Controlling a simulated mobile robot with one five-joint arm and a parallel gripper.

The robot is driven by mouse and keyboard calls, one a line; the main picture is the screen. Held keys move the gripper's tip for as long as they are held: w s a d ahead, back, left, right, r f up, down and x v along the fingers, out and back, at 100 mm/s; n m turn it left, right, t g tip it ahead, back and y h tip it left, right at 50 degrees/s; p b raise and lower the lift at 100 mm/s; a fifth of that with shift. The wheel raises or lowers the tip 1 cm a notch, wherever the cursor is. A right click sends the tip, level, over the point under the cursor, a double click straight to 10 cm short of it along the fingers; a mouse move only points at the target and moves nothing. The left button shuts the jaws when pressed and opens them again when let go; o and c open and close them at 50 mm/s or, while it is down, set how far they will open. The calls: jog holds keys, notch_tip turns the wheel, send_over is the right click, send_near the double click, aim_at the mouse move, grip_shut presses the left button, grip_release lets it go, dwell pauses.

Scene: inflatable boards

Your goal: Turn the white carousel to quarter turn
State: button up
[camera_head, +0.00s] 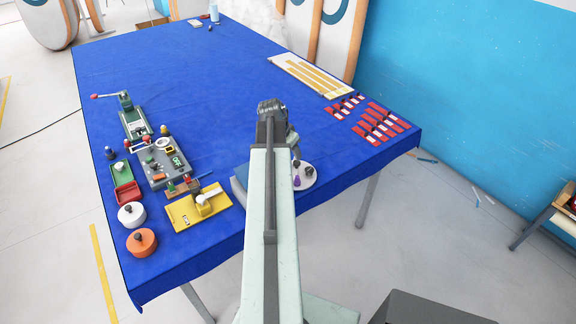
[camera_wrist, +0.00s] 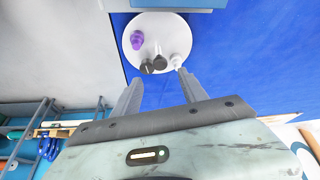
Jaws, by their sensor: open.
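The white carousel (camera_wrist: 158,24) is a round white disc with small pieces standing on it: a purple one (camera_wrist: 137,39), dark ones (camera_wrist: 159,61) and a white one (camera_wrist: 176,61). It sits near the blue table's front edge. In the head view the carousel (camera_head: 307,182) shows just right of my arm, which hides its left part. My gripper (camera_wrist: 160,76) is open and empty, its two fingers apart and pointing toward the carousel's near rim. The dark and white pieces appear close to the fingertips. I cannot tell whether anything touches.
Left of my arm are a yellow board (camera_head: 186,213), a grey panel (camera_head: 158,172), an orange round box (camera_head: 141,242) and a white round pot (camera_head: 131,214). Red-and-white pieces (camera_head: 378,124) lie to the right. The far middle of the blue table (camera_head: 190,75) is clear.

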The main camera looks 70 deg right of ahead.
aim_at(296, 163)
jog(key=b+x, duration=0.7)
jog(key=x, duration=0.1)
jog(key=shift+r, duration=0.1)
jog(key=shift+c, duration=0.3)
grip_shut()
jog(key=shift+a, duration=0.1)
dwell(1.0)
